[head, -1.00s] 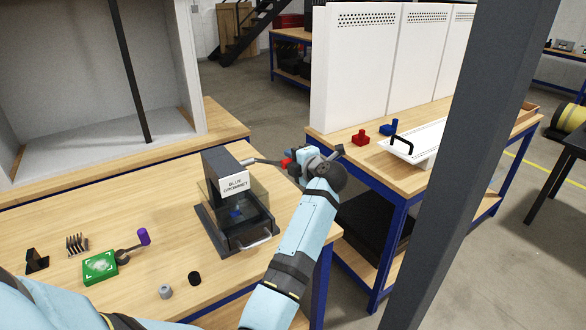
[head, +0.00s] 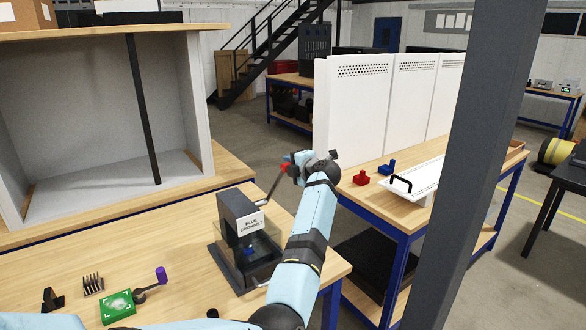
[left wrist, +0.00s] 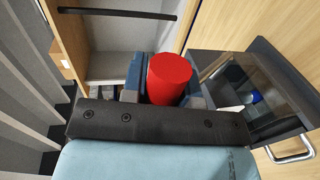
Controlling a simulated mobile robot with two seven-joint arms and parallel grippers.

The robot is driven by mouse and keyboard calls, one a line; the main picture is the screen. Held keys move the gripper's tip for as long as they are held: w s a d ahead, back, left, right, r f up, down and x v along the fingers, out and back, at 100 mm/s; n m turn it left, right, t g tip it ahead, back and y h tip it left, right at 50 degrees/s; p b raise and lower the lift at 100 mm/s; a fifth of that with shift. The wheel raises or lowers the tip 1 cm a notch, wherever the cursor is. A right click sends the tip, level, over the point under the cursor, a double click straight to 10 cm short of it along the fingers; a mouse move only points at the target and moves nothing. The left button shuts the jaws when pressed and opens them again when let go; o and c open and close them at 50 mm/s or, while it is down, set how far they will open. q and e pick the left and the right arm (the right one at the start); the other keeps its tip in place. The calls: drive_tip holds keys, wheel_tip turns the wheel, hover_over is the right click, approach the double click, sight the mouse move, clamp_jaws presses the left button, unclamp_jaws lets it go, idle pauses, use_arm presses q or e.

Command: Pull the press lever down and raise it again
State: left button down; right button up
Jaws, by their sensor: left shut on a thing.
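The dark press (head: 236,219) with a "BLUE GROMMET" label (head: 251,223) stands on the wooden bench in the head view. Its metal lever (head: 274,188) slants up and to the right from the press. My left gripper (head: 293,164) is at the lever's outer end, shut on its red knob. In the left wrist view the red knob (left wrist: 169,78) sits between the fingers, partly hidden by the gripper body. The press, with its clear front and metal handle (left wrist: 290,152), is right of the knob there. A small blue piece (head: 248,252) shows inside the press. My right gripper is out of view.
A green block (head: 117,307), a purple-knobbed crank (head: 160,277) and a finned part (head: 93,284) lie at left on the bench. A grey open cabinet (head: 85,120) stands behind. Red (head: 361,178) and blue (head: 386,167) parts are on the right table. A dark post (head: 463,180) crosses the right side.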

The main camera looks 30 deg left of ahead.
use_arm(q)
drive_tip(key=shift+a, duration=0.15)
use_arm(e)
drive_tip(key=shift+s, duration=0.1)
use_arm(q)
drive_tip(key=c, duration=1.2)
unclamp_jaws()
drive_tip(key=shift+f, duration=0.1)
drive_tip(key=o, duration=0.3)
drive_tip(key=shift+a, duration=0.1)
drive_tip(key=shift+f, duration=0.1)
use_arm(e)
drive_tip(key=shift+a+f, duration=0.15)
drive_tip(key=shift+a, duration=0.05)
